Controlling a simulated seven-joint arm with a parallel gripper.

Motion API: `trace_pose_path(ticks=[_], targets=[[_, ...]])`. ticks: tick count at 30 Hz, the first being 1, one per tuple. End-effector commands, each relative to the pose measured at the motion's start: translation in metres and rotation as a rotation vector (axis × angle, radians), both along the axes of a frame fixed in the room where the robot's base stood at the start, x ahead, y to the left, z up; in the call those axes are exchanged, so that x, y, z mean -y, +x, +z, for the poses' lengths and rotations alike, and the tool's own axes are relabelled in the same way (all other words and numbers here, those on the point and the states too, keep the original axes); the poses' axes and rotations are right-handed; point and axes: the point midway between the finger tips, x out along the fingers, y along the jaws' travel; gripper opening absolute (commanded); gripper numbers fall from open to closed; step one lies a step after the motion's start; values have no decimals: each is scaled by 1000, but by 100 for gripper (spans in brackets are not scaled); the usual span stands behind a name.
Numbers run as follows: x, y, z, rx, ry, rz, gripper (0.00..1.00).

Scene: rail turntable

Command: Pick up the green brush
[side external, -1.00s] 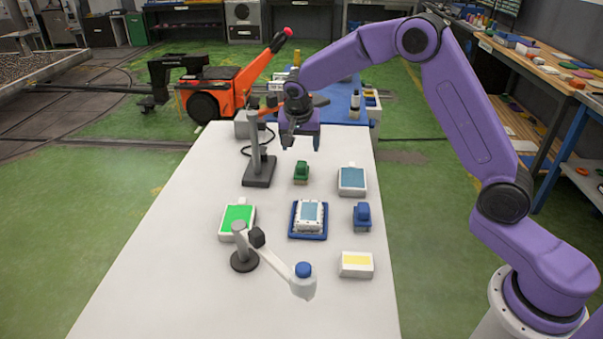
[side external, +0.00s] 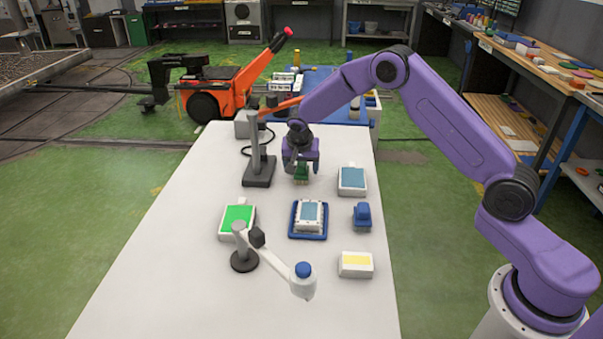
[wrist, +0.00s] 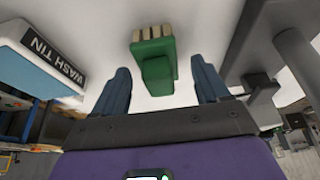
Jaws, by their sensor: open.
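The green brush (side external: 301,174) stands on the white table near its far end. In the wrist view the green brush (wrist: 156,66) shows its green body and a row of pale bristle blocks. My gripper (side external: 301,168) is low over the brush in the side view. In the wrist view my gripper (wrist: 161,84) has its two dark blue fingers apart, one on each side of the brush's near part, with gaps visible. Whether the fingers touch the table is hidden.
A dark stand (side external: 258,172) is close on the left. A white tin with a blue top (side external: 352,180) is on the right; its label (wrist: 60,62) reads WASH TIN. A blue brush (side external: 362,215), a blue tray (side external: 308,236), a green-topped tin (side external: 237,222) and a yellow-topped block (side external: 356,264) are nearer.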

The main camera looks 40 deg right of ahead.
Motion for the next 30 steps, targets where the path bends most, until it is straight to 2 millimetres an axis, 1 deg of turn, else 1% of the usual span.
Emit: trace_pose_path(ticks=[5, 6, 8, 9, 10, 11, 19, 23, 26, 30], targets=[[0, 0, 0, 0, 0, 0, 74], [0, 0, 0, 0, 0, 0, 61], [0, 0, 0, 0, 0, 0, 42], [0, 0, 0, 0, 0, 0, 29], [0, 0, 0, 0, 0, 0, 19], [0, 0, 0, 0, 0, 0, 13], [0, 0, 1, 1, -1, 0, 13], [0, 0, 5, 1, 0, -1, 13], [0, 1, 13, 4, 0, -1, 13], [0, 1, 33, 5, 1, -2, 13]])
